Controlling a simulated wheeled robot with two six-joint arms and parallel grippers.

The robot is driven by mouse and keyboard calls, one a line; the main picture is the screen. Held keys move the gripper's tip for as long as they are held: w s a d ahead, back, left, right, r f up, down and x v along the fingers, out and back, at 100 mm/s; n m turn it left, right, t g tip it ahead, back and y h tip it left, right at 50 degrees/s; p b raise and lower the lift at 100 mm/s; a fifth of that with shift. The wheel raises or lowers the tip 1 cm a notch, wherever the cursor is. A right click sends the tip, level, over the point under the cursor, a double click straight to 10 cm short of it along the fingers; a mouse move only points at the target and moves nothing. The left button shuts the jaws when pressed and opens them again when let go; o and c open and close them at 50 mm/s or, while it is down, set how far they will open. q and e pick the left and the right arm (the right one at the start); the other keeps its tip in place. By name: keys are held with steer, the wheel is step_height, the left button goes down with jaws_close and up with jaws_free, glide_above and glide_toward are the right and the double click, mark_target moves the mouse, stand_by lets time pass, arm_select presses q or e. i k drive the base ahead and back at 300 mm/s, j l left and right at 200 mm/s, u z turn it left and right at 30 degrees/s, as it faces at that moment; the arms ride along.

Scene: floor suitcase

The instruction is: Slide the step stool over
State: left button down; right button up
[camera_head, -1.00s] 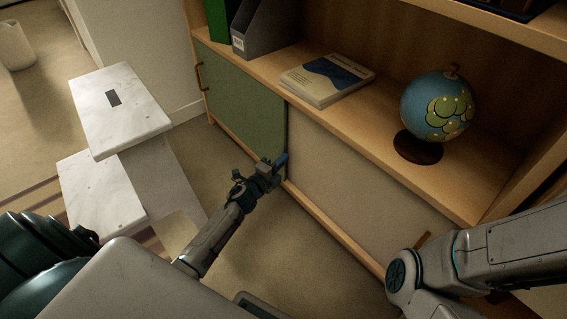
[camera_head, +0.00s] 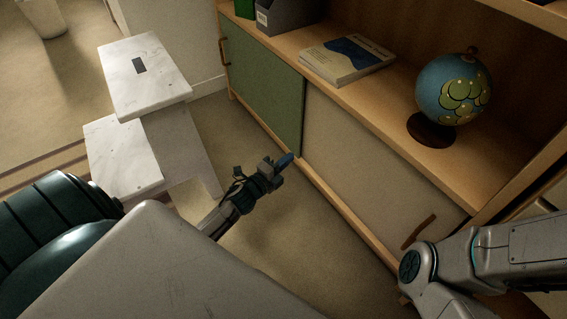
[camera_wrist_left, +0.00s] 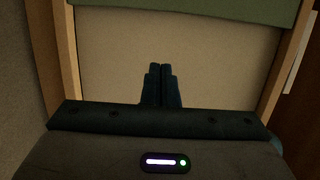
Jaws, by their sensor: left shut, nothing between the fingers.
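The step stool (camera_head: 147,75) has two white marbled steps, the upper one with a dark slot, and stands on the carpet at the left of the head view. My left gripper (camera_head: 289,160) is to the right of the stool and apart from it, close to the front of the cabinet. Its fingers are shut with nothing between them. In the left wrist view, the shut left fingers (camera_wrist_left: 161,84) point at the beige cabinet panel (camera_wrist_left: 205,65). The right arm enters at the lower right of the head view, but its gripper is out of the frame.
A wooden cabinet with a green door (camera_head: 262,85) and a beige door (camera_head: 365,165) runs along the right. On it are a globe (camera_head: 453,90), books (camera_head: 347,62) and a grey file holder (camera_head: 285,15). Carpet (camera_head: 225,125) lies open between stool and cabinet.

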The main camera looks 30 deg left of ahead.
mark_target(139, 141)
steer(key=k+j, duration=0.3)
steer(key=k, duration=0.15)
steer(key=k+j, duration=0.25)
steer(key=k, duration=0.25)
